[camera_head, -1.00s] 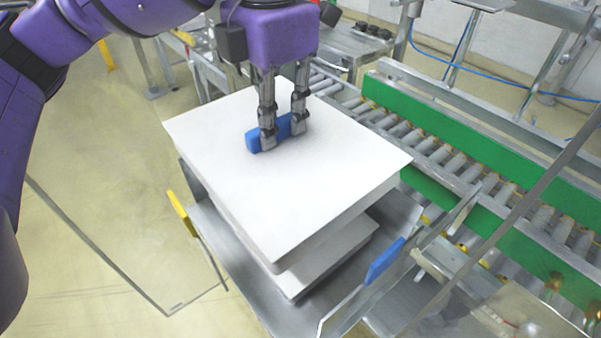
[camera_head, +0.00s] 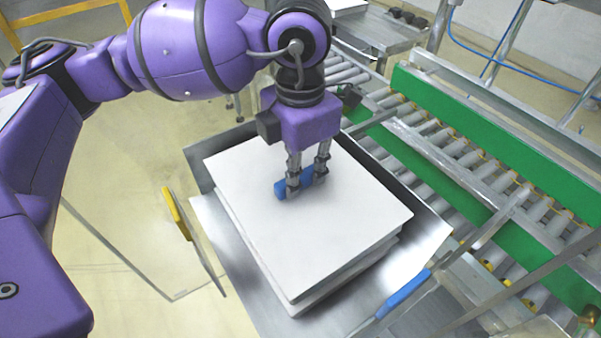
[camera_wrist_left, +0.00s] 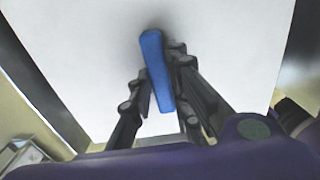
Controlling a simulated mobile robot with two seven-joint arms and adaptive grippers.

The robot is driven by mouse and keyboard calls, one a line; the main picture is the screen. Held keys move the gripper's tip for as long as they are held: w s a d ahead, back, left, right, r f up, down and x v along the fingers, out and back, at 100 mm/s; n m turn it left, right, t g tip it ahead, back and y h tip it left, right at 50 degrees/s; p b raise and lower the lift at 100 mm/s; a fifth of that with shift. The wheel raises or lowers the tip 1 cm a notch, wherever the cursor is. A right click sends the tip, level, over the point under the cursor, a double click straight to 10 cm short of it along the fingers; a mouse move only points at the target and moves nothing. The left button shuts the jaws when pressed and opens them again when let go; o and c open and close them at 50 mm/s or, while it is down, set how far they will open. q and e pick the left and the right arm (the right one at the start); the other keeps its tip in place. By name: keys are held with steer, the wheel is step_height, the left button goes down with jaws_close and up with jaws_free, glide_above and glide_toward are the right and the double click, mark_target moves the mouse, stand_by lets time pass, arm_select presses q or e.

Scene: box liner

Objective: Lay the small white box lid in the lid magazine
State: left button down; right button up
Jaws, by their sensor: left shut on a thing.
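The small white box lid (camera_head: 340,225) is a flat white panel with a blue grip block (camera_head: 294,186) on top. My left gripper (camera_head: 307,184) is shut on the blue block, which also shows between the fingers in the left wrist view (camera_wrist_left: 156,65). The lid lies level over the metal lid magazine (camera_head: 213,222). Another white lid (camera_head: 310,303) shows just under it, with little or no gap between them; I cannot tell whether they touch. My right gripper is not in view.
A yellow-handled clear panel (camera_head: 177,213) stands left of the magazine and a blue-handled one (camera_head: 403,293) at its front right. A roller conveyor with green side guides (camera_head: 500,160) runs along the right. Open floor lies to the left.

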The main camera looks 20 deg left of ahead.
arm_select(q)
steer(key=shift+w+f, duration=0.1)
steer(key=shift+f, duration=0.35)
steer(key=shift+f, duration=0.6)
steer(key=c, duration=1.6)
jaws_free()
steer(key=shift+c, duration=0.2)
step_height(320, 180, up, 13)
steer(key=shift+r, duration=0.1)
